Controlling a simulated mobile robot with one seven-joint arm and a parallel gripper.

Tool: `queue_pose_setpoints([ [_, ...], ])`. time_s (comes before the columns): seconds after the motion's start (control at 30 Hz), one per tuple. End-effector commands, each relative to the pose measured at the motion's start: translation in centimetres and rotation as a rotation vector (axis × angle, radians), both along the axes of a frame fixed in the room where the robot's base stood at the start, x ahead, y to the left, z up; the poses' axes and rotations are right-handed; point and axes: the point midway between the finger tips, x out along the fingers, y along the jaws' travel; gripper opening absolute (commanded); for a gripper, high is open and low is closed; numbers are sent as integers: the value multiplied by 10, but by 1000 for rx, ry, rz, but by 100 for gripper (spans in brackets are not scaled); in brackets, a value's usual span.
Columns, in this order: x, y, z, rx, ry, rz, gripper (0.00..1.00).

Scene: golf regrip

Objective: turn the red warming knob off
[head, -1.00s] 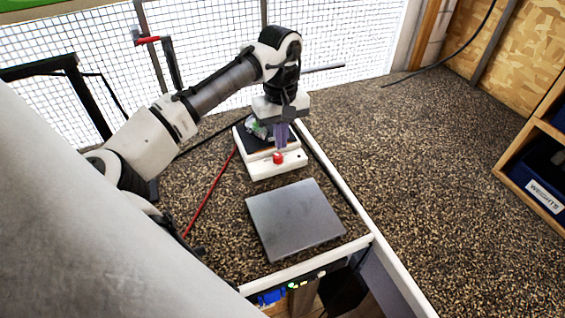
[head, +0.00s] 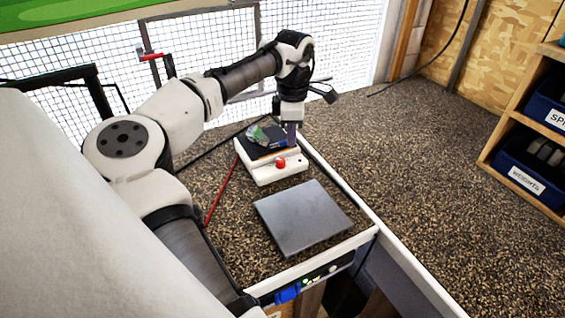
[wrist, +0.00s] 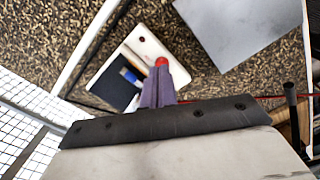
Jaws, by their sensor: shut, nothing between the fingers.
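The red warming knob (head: 281,163) sits on the front of a white warmer (head: 268,177) with a black top plate. My gripper (head: 291,145) points down over the right side of the warmer, just behind the knob in the head view. In the wrist view the purple fingers (wrist: 158,88) are together with nothing between them. Their tips lie close to the knob (wrist: 161,62), of which only the red top shows. I cannot tell whether they touch it. The knob's pointer or setting cannot be made out.
A flat grey plate (head: 303,217) lies in front of the warmer. A small green and clear item (head: 257,135) rests on the black plate. A red rod (head: 221,190) lies to the left. A white edge strip runs along the right, with open speckled surface beyond it (head: 430,150).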

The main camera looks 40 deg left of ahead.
Motion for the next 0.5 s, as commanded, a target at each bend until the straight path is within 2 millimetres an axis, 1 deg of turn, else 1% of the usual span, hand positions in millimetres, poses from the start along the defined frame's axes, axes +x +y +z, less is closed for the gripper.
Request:
queue_pose_setpoints([
  [0.03, 0, 0, -8, 1, 1, -1, 0],
  [0.3, 0, 0, -42, 2, 1, -2, 0],
  [0.5, 0, -1, -60, -4, 0, -4, 0],
])
